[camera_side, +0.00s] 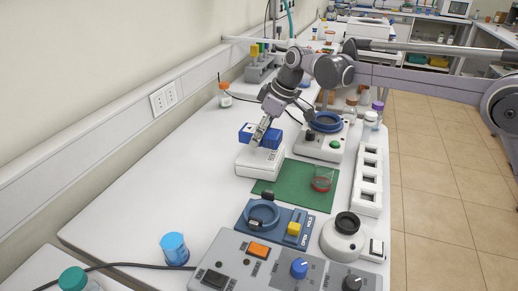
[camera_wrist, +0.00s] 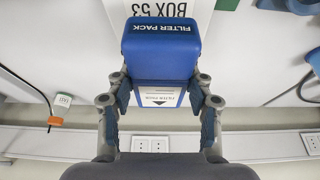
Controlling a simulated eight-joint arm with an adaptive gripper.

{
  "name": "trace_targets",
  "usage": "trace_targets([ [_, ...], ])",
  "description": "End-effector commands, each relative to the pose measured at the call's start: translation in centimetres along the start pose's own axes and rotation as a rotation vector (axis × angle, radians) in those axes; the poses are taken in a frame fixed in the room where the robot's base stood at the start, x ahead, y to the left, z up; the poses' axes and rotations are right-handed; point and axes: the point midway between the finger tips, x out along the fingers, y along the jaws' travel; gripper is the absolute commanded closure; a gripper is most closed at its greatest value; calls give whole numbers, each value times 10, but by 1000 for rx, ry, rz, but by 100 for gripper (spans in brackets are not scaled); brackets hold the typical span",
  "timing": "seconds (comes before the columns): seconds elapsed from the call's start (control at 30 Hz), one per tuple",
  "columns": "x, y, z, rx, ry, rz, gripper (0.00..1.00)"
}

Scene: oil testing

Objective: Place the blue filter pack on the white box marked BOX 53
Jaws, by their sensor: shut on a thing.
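The blue filter pack (camera_side: 246,134) is between the fingers of my gripper (camera_side: 262,132), which is shut on it. In the wrist view the pack (camera_wrist: 160,47) shows its FILTER PACK lettering and a white label, with a finger of my gripper (camera_wrist: 161,88) on each side. The white box (camera_side: 256,166) is directly below the pack in the side view. Its BOX 53 lettering shows at the top of the wrist view, just beyond the pack on the white box (camera_wrist: 205,12). I cannot tell whether the pack touches the box top.
A green mat (camera_side: 288,189) with a red-rimmed glass dish (camera_side: 322,180) lies beside the box. A device with a blue ring (camera_side: 325,122) stands to the right. A white rack (camera_side: 368,180) lines the bench edge. The bench left of the box is clear.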

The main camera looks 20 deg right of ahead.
Motion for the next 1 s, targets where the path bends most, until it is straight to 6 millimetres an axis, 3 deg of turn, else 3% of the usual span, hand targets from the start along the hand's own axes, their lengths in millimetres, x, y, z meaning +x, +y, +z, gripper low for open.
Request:
trace_targets([
  [0.2, 23, 0, 10, 0, 1, 0, 84],
  [0.87, 33, 0, 14, 0, 1, 0, 84],
  [0.9, 33, 0, 14, 0, 0, 0, 36],
  [0.93, 33, 0, 14, 0, 0, 0, 28],
  [1.0, 33, 0, 14, 0, 0, 0, 25],
])
